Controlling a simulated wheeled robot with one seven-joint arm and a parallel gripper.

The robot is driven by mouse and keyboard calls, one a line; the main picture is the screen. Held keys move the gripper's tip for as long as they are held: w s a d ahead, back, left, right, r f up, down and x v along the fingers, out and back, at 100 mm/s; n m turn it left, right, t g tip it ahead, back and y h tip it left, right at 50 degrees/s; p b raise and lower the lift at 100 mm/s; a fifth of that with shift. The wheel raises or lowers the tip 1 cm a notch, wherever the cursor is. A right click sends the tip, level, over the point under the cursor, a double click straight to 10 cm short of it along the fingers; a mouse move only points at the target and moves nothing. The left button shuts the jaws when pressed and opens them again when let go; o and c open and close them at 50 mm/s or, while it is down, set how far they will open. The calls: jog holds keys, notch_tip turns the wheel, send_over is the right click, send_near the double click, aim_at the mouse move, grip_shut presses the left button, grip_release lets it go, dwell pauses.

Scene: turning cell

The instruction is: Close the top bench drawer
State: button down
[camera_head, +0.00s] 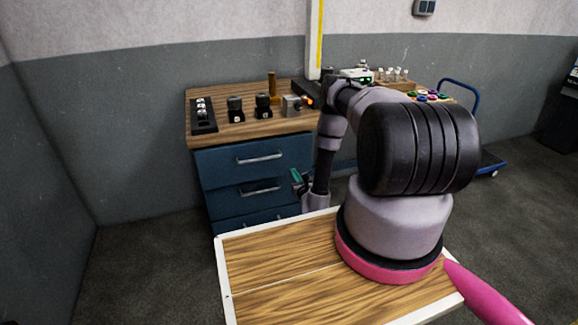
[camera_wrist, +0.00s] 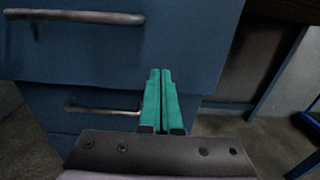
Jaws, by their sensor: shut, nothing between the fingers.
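The blue top bench drawer (camera_head: 225,164) has a silver bar handle (camera_head: 259,157). Its front stands out past the drawer below, so it looks partly open. In the wrist view the top drawer (camera_wrist: 190,40) fills the upper part, with its handle (camera_wrist: 75,17) at upper left.
The second drawer (camera_head: 226,201) sits below and further back, its handle (camera_wrist: 100,108) left of my fingers. The wooden bench top (camera_head: 240,128) carries a black rack (camera_head: 202,115) and several small holders. A blue trolley (camera_head: 490,160) stands at right. The floor left of the bench is clear.

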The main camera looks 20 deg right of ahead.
aim_at(286, 161)
jog(key=w, duration=0.6)
jog(key=shift+w, duration=0.35)
jog(key=shift+w, duration=0.1)
